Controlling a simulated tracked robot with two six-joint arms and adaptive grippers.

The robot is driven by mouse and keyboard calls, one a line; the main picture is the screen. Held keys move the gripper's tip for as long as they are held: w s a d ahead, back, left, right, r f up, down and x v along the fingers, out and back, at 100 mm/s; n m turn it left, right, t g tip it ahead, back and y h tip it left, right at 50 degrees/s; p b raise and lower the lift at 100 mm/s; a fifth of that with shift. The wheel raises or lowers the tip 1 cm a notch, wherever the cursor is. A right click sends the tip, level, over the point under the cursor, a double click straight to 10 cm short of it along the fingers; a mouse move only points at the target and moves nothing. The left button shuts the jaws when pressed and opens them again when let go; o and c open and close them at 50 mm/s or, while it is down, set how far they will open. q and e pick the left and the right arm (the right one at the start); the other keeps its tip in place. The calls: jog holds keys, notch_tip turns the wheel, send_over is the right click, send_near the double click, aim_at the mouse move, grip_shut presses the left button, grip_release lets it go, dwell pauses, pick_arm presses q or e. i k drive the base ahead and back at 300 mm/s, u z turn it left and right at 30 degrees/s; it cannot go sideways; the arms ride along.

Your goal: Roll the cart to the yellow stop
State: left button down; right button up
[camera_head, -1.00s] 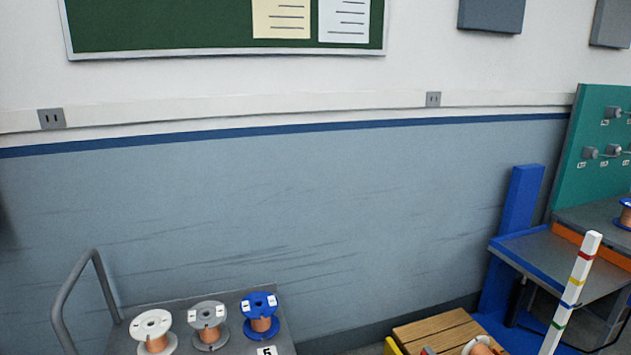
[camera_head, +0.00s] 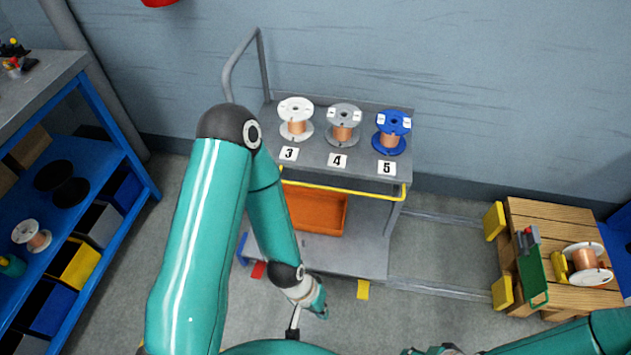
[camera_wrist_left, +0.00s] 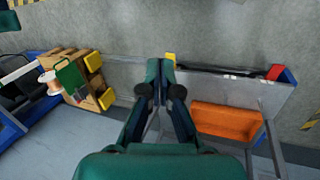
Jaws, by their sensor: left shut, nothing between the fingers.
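The grey cart (camera_head: 340,250) stands by the wall, carrying a white, a grey and a blue spool on top. It has a tube handle (camera_head: 237,62) at its left and a yellow front bar (camera_head: 345,190). Floor rails (camera_head: 440,289) run right from it to two yellow stop blocks (camera_head: 494,221) at a wooden pallet, with a clear gap between. My left gripper (camera_head: 320,306) is shut and empty at the near side of the cart's lower shelf. In the left wrist view its fingers (camera_wrist_left: 161,92) point toward the cart's edge; contact is unclear. My right gripper is not visible.
An orange bin (camera_head: 315,210) sits on the lower shelf. A yellow tab (camera_head: 363,289) and a red tab (camera_head: 258,270) are low on the cart's near side. The pallet (camera_head: 550,215) holds a copper spool and green panel. A blue shelf rack (camera_head: 135,165) stands left.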

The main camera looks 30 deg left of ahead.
aim_at(362, 251)
jog(key=z, duration=0.95)
jog(key=k, duration=1.05)
jog(key=u, duration=1.05)
jog(key=i, duration=1)
jog(key=u, duration=0.05)
